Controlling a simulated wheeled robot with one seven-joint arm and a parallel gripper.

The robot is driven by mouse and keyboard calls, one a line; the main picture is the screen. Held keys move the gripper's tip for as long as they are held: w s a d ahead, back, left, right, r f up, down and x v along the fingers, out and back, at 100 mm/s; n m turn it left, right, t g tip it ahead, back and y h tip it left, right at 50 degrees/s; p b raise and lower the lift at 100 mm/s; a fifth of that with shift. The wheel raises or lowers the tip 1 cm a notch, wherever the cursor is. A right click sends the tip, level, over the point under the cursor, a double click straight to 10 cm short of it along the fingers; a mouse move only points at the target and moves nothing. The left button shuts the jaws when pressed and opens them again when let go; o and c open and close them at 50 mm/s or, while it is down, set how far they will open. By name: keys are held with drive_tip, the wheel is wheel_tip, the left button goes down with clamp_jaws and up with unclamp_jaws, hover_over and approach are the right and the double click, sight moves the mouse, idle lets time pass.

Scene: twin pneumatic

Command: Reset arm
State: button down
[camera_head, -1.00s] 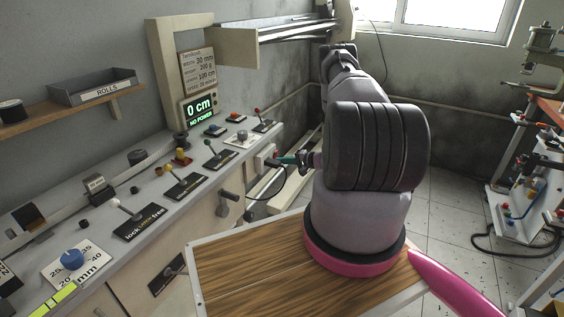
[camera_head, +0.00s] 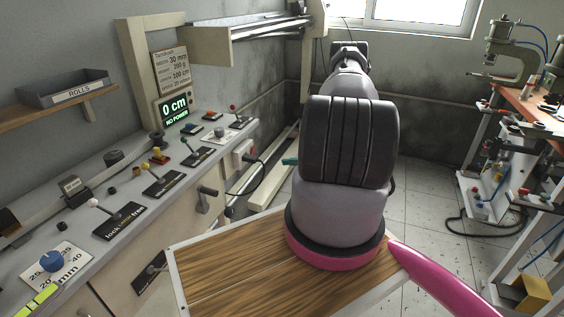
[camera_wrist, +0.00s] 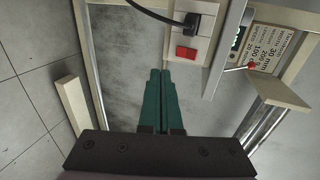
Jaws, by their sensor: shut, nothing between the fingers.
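My gripper (camera_wrist: 160,75) shows in the wrist view as two green fingers lying together, shut with nothing between them. The fingers point toward a white panel with a red switch (camera_wrist: 186,52) and a black plug (camera_wrist: 189,22) with its cable, and look apart from them.
A control bench with levers and a blue dial (camera_head: 52,261) runs along the left wall. A display (camera_head: 174,109) reads "0 cm, NO POWER". A bin marked ROLLS (camera_head: 66,88) sits on a shelf (camera_head: 40,114). A workbench with a press (camera_head: 503,50) stands at right. Tiled floor lies between.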

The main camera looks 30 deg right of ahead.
idle(0.5)
drive_tip(key=s+a+r+n+g, duration=0.1)
drive_tip(key=a+r+n+g, duration=0.15)
drive_tip(key=a+r, duration=0.65)
drive_tip(key=a+r+n+g, duration=0.1)
drive_tip(key=a+r+g, duration=0.2)
drive_tip(key=r, duration=1.2)
drive_tip(key=s+a+r+n+g, duration=0.1)
drive_tip(key=a+r+n+g, duration=0.3)
drive_tip(key=r, duration=0.9)
drive_tip(key=s+a+r+m+h, duration=0.1)
drive_tip(key=s+a+r+h, duration=0.3)
drive_tip(key=s+a+r, duration=0.65)
drive_tip(key=s+r+t+h, duration=0.1)
drive_tip(key=s+r, duration=0.3)
drive_tip(key=s, duration=0.4)
drive_tip(key=s+r+t+h, duration=0.2)
drive_tip(key=s+r+t, duration=0.2)
drive_tip(key=s, duration=0.4)
drive_tip(key=shift+d, duration=0.2)
